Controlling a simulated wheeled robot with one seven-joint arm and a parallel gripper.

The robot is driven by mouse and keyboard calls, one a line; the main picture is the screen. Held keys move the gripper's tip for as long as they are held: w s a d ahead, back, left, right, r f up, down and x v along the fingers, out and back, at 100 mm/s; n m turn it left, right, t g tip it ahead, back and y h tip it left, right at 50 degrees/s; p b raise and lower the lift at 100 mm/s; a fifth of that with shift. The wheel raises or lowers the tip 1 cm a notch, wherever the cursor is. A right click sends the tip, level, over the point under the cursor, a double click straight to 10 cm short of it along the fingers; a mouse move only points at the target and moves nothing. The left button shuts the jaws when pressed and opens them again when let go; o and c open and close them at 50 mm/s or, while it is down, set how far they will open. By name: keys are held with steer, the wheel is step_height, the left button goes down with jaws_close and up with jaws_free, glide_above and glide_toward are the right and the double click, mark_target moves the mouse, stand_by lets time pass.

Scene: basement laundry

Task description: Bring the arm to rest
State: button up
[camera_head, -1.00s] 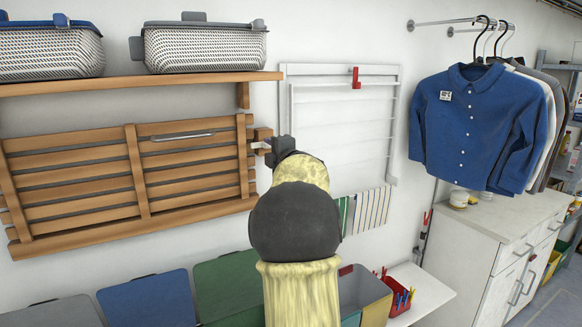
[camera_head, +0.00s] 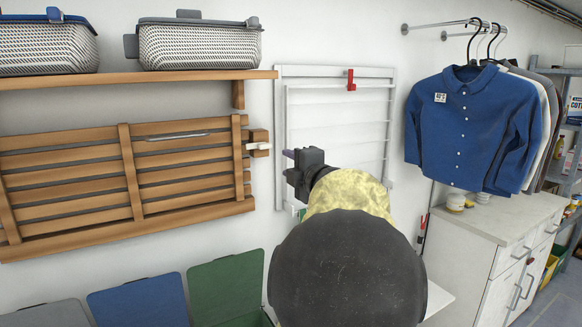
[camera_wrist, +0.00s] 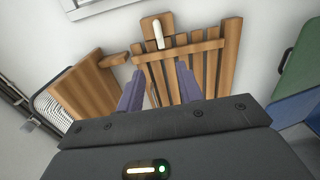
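My gripper (camera_head: 290,165) is in front of the white wall rack, to the right of the wooden slatted panel and apart from it. In the wrist view its two purple-grey fingers (camera_wrist: 160,88) are spread, with nothing held between them. The wooden slatted panel (camera_head: 128,142) lies against the wall under the shelf. A wooden block with a pale lever (camera_head: 259,146) sits at its right edge; this block and lever also show in the wrist view (camera_wrist: 158,32). My arm hides the lower middle of the head view.
A wooden shelf (camera_head: 170,78) holds two baskets. The white wall rack (camera_head: 335,72) carries a red clip. A blue shirt (camera_head: 468,125) hangs at the right above a white cabinet (camera_head: 490,235). Blue and green lids (camera_head: 225,290) stand below the panel.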

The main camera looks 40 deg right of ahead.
stand_by(0.4)
steer(key=w+a+f+m+g+y+p, duration=0.15)
steer(key=a+f+m+g+p, duration=0.5)
steer(key=a+f+m, duration=0.75)
steer(key=s+a+f+g+y+p, duration=0.1)
steer(key=s+a+f+g, duration=0.3)
steer(key=a, duration=0.6)
steer(key=s+a+f+m+g+y+p, duration=0.1)
steer(key=s+a+f+g, duration=0.3)
steer(key=s+a+f, duration=0.4)
steer(key=s+a+y+p, duration=0.1)
steer(key=s, duration=0.1)
steer(key=shift+s+a+f, duration=0.35)
steer(key=shift+s+f, duration=0.05)
